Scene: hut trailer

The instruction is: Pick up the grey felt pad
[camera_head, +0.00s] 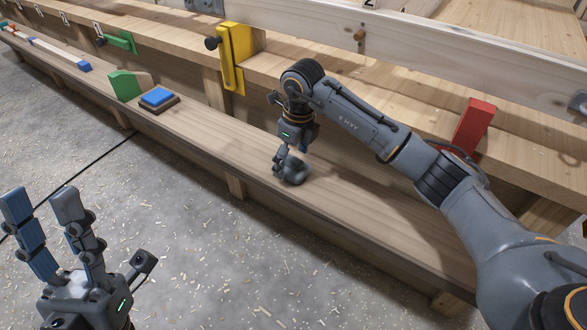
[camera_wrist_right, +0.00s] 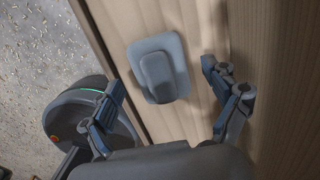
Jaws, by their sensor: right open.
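The grey felt pad (camera_wrist_right: 176,88), a rounded grey plate with a raised grey block on top, lies on the wooden bench ledge in the right wrist view. In the head view the pad (camera_head: 296,176) is small and partly hidden by my right gripper (camera_head: 286,160). My right gripper is open and points down just above the pad. In the right wrist view its fingers (camera_wrist_right: 160,84) stand apart to the left and right of the pad, and nothing is between them in a grip. My left gripper (camera_head: 42,206) is open and empty over the floor at the lower left.
The narrow wooden ledge (camera_head: 215,134) carries a blue-topped block (camera_head: 158,97) and a green wedge (camera_head: 124,86) to the left. A yellow bracket (camera_head: 233,58) and a red piece (camera_head: 472,128) are on the bench front behind. The ledge around the pad is clear.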

